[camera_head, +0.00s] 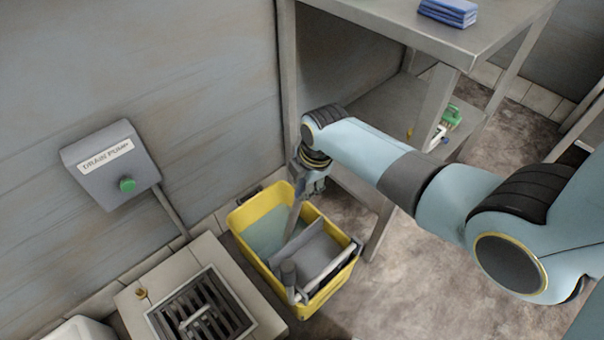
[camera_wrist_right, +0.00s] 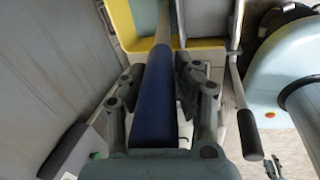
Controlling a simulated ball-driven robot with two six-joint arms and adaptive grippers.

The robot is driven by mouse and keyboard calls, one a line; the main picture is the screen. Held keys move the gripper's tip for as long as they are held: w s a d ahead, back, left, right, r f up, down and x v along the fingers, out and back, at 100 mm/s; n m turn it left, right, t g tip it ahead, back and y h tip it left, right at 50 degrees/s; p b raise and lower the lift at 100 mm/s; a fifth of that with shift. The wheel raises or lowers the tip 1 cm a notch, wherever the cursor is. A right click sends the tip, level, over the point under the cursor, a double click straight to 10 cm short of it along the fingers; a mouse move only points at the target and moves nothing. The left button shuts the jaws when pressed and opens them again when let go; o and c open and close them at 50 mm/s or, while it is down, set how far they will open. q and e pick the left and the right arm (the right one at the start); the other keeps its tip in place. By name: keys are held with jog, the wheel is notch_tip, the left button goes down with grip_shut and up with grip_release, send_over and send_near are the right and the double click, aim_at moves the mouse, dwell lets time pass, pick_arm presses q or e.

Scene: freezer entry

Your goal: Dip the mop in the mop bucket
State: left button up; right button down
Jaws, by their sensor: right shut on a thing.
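The yellow mop bucket (camera_head: 330,289) stands on the floor by the wall, with pale greenish water (camera_head: 262,236) in its far left part and a grey wringer (camera_head: 308,254) on the near right part. My right gripper (camera_head: 310,184) is above the bucket's far side, shut on the mop. The mop handle (camera_head: 296,218) slants down from it into the bucket beside the wringer. In the right wrist view, the handle's blue grip (camera_wrist_right: 154,105) lies between the fingers and the yellow bucket (camera_wrist_right: 122,18) shows beyond. The mop head cannot be made out. My left gripper is out of view.
A steel table (camera_head: 400,28) with folded blue cloths (camera_head: 448,12) and a lower shelf stands behind and right of the bucket. A drain grate (camera_head: 200,308) lies left of it. A drain pump box (camera_head: 112,165) is on the wall. Floor right of the bucket is clear.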

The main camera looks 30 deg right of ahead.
jog(key=shift+t, duration=0.4)
jog(key=r+p, duration=0.2)
jog(key=r, duration=0.1)
jog(key=w+r+p, duration=0.1)
jog(key=r+p, duration=0.1)
jog(key=r, duration=0.1)
jog(key=shift+w+r+p, duration=0.15)
jog(key=shift+r+p, duration=0.25)
jog(key=p+v, duration=0.4)
jog(key=w+p+v, duration=0.1)
jog(key=p+v, duration=0.1)
jog(key=shift+a+r, duration=0.25)
jog(key=shift+r, duration=0.05)
jog(key=shift+s+r+p, duration=0.1)
jog(key=shift+r+p, duration=0.25)
jog(key=shift+p, duration=0.15)
notch_tip(320, 180, up, 12)
jog(key=p, duration=0.8)
